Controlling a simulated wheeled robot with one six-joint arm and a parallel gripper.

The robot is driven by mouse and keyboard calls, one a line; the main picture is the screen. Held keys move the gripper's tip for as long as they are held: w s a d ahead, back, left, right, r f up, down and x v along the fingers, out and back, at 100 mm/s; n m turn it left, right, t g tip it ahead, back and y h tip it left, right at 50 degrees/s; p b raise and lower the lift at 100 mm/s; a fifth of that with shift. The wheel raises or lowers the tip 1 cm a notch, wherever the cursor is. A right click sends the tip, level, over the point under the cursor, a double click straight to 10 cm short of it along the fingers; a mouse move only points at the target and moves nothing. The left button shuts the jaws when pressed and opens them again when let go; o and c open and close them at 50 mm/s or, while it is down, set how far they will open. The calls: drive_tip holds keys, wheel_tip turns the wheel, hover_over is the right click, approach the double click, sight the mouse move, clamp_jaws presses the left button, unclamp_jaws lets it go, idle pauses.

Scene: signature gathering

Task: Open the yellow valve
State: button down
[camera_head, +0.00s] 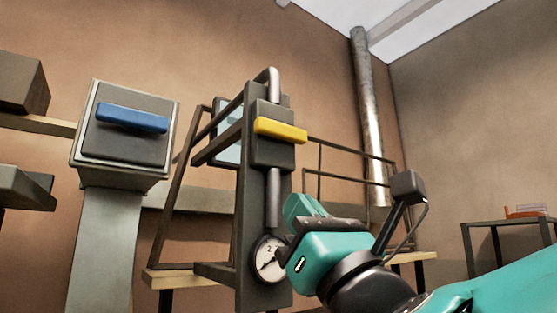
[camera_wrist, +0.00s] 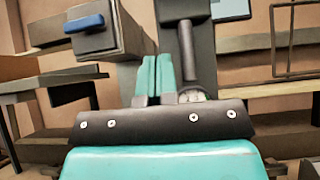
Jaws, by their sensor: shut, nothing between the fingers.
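The yellow valve handle (camera_head: 281,130) lies nearly horizontal, tilting slightly down to the right, on a dark box (camera_head: 272,153) on an upright post in the head view. A grey pipe runs above and below the box. The yellow handle does not show in the wrist view. My gripper (camera_head: 303,204) is below and slightly right of the handle, apart from it, near the gauge (camera_head: 268,259). In the wrist view my gripper (camera_wrist: 157,60) has its two teal fingers together with nothing held. The pipe (camera_wrist: 187,52) shows just right of the fingers.
A box with a blue handle (camera_head: 132,117) stands on a pedestal at left; the blue handle also shows in the wrist view (camera_wrist: 84,23). Metal rails (camera_head: 340,178) stand behind the post. A small table (camera_head: 510,223) with an orange object is at far right.

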drive_tip(key=p, duration=0.9)
approach(262, 134)
drive_tip(key=w+a+r, duration=0.1)
drive_tip(key=w+a, duration=0.1)
drive_tip(key=w, duration=0.2)
drive_tip(key=r+p, duration=0.3)
drive_tip(key=shift+a+r, duration=0.2)
drive_tip(key=shift+r, duration=0.05)
drive_tip(key=shift+a+f+m+h+b, duration=0.1)
drive_tip(key=shift+a+m+h+b, duration=0.15)
drive_tip(key=shift+m+b, duration=0.2)
drive_tip(key=shift+d+m+t+h, duration=0.1)
drive_tip(key=shift+m+t+h, duration=0.15)
drive_tip(key=shift+m+t, duration=0.15)
